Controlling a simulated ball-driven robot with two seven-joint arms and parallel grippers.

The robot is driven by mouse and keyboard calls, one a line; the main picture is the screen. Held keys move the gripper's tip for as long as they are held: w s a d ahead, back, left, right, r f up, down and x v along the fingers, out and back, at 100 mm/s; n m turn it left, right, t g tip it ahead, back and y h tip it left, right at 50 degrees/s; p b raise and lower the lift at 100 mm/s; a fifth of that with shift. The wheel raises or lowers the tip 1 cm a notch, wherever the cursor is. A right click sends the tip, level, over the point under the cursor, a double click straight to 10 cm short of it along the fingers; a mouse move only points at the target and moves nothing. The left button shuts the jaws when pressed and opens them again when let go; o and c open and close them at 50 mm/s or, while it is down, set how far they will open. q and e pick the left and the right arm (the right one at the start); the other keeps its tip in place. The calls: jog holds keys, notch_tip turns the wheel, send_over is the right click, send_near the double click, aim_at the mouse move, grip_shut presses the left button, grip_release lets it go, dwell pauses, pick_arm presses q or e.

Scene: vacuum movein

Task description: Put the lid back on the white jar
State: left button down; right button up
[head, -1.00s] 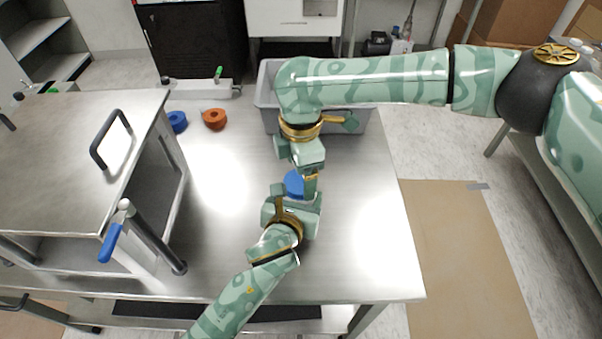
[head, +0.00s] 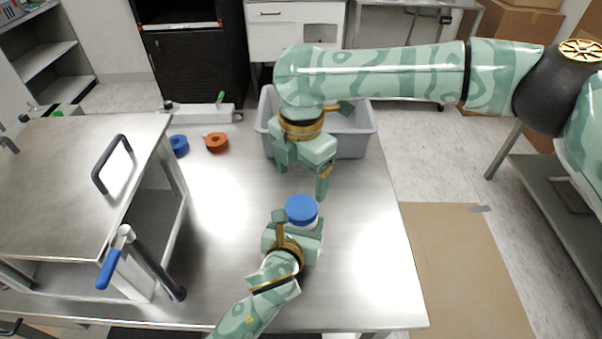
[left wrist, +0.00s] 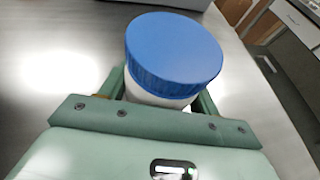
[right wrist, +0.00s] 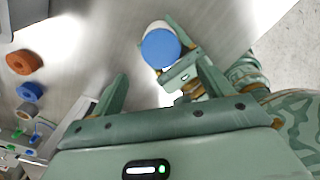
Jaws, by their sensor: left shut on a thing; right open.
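The white jar (left wrist: 160,98) stands between the fingers of my left gripper (head: 296,228), which is shut on it. The blue lid (head: 301,209) sits on top of the jar and looks level in the left wrist view (left wrist: 172,48). The lid covers most of the jar in the head view; in the right wrist view the lid (right wrist: 160,48) shows with part of the white jar beside it. My right gripper (head: 302,185) is open and empty, behind the jar and apart from the lid. Its spread fingers show in the right wrist view (right wrist: 160,90).
A grey bin (head: 354,140) stands at the back of the steel table (head: 225,240). A blue roll (head: 179,146) and an orange roll (head: 216,142) lie at the back left. A metal cabinet with a black handle (head: 112,164) takes up the left. The table's right part is clear.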

aim_at(301, 206)
jog(key=shift+f, duration=0.15)
jog(key=shift+f, duration=3.9)
jog(key=c, duration=1)
jog(key=m, duration=0.3)
jog(key=shift+c, duration=0.2)
jog(key=o, duration=1.1)
jog(key=shift+r, duration=2.3)
jog(key=shift+c, duration=0.3)
